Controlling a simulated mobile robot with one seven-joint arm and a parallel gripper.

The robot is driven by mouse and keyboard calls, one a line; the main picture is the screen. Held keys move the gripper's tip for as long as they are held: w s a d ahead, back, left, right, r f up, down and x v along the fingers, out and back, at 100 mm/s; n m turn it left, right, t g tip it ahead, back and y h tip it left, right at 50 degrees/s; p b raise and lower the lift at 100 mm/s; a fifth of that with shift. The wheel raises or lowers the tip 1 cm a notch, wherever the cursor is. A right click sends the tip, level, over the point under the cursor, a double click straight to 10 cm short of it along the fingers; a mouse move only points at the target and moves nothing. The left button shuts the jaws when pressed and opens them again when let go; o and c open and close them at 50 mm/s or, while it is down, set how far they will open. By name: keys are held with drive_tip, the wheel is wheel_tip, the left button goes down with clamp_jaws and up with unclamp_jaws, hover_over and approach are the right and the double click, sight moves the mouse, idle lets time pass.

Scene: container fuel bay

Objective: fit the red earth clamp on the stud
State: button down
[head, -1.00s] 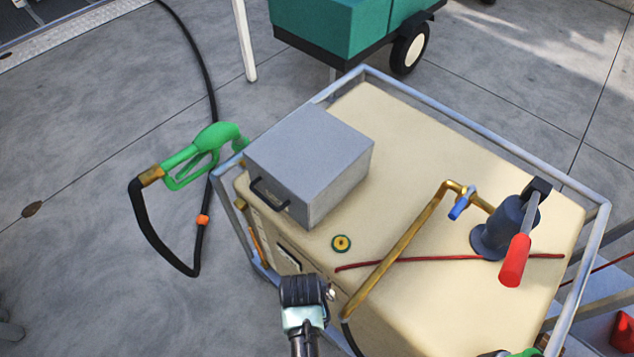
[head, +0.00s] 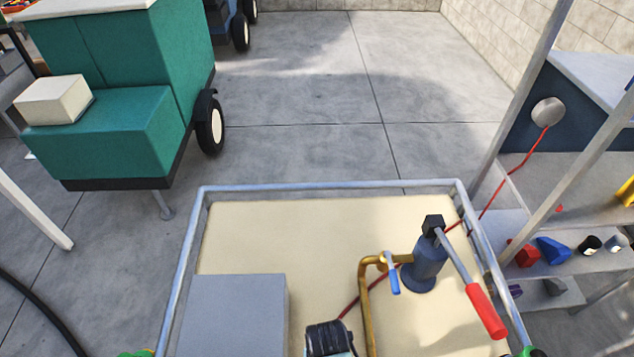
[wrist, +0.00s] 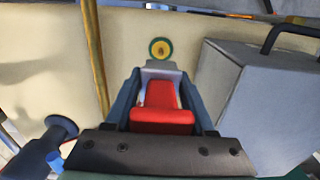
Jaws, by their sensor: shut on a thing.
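The red earth clamp (wrist: 163,105) sits between the two dark fingers of my gripper (wrist: 160,76) in the wrist view. My gripper is shut on it. The stud (wrist: 160,49) shows just past the fingertips as a brass point in a green and yellow ring on the cream tank. The clamp's front end is partly hidden by a pale piece between the fingers. I cannot tell the exact gap between clamp and stud. In the head view only my dark wrist shows at the bottom edge; clamp and stud are out of sight there.
A grey box (head: 232,315) stands on the cream tank (head: 320,225), inside a metal rail (head: 330,186). A brass pipe with blue valve (head: 392,275) and a red-handled pump (head: 430,258) stand at right. A red cable (head: 520,162) runs to a round reel (head: 547,112).

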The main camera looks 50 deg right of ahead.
wheel_tip(320, 180, down, 6)
drive_tip(key=b, duration=0.5)
drive_tip(key=shift+w+f+b, duration=0.1)
drive_tip(key=shift+f+b, duration=0.45)
drive_tip(key=shift+a+f, duration=0.1)
drive_tip(key=shift+f, duration=0.25)
idle(0.8)
drive_tip(key=shift+f, duration=0.6)
drive_tip(key=shift+f+b, duration=0.55)
drive_tip(key=shift+f, duration=0.2)
idle(0.7)
drive_tip(key=shift+c, duration=0.8)
unclamp_jaws()
drive_tip(key=shift+r, duration=0.1)
